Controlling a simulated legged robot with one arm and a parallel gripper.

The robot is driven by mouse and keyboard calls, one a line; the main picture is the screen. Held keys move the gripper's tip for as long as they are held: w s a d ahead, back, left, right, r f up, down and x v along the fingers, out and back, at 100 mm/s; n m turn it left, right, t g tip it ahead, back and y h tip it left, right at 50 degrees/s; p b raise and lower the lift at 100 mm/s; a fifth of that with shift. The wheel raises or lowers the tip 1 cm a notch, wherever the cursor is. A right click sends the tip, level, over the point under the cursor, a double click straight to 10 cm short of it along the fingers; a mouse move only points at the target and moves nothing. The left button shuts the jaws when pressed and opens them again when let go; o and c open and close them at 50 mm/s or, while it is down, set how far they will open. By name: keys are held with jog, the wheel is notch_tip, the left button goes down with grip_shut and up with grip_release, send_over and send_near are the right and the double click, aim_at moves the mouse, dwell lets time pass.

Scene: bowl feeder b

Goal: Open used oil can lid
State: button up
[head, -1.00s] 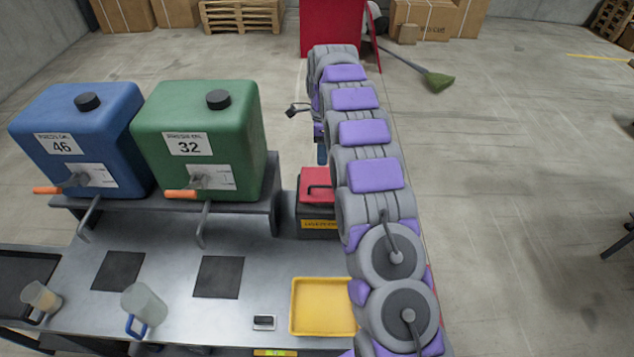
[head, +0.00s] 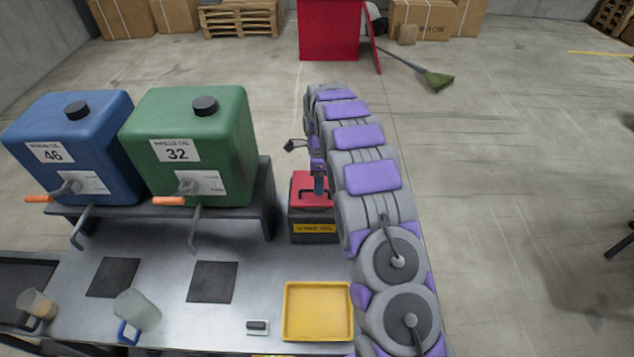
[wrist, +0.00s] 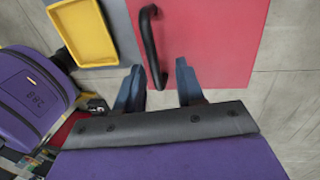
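The used oil can (head: 313,229) is a dark box with a yellow label, on the right end of the bench. Its red lid (head: 302,185) lies shut on top. In the wrist view the lid (wrist: 215,50) fills the upper right, with its black bar handle (wrist: 151,45) at the left. My gripper (wrist: 160,85) is open, its two fingers apart over the lid, with the lower end of the handle between them. I cannot tell whether a finger touches the handle. In the head view my gripper (head: 319,182) hangs just above the lid, partly hidden by my arm.
A yellow tray (head: 318,337) lies in front of the can; it also shows in the wrist view (wrist: 85,30). A blue tank (head: 70,140) and a green tank (head: 190,130) stand on a raised shelf to the left. Two jugs, one here (head: 137,308), are at the front left.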

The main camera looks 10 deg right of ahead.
jog(key=a, duration=0.3)
jog(key=shift+a, duration=0.4)
jog(key=c, duration=0.7)
jog(key=shift+d, duration=0.9)
grip_shut()
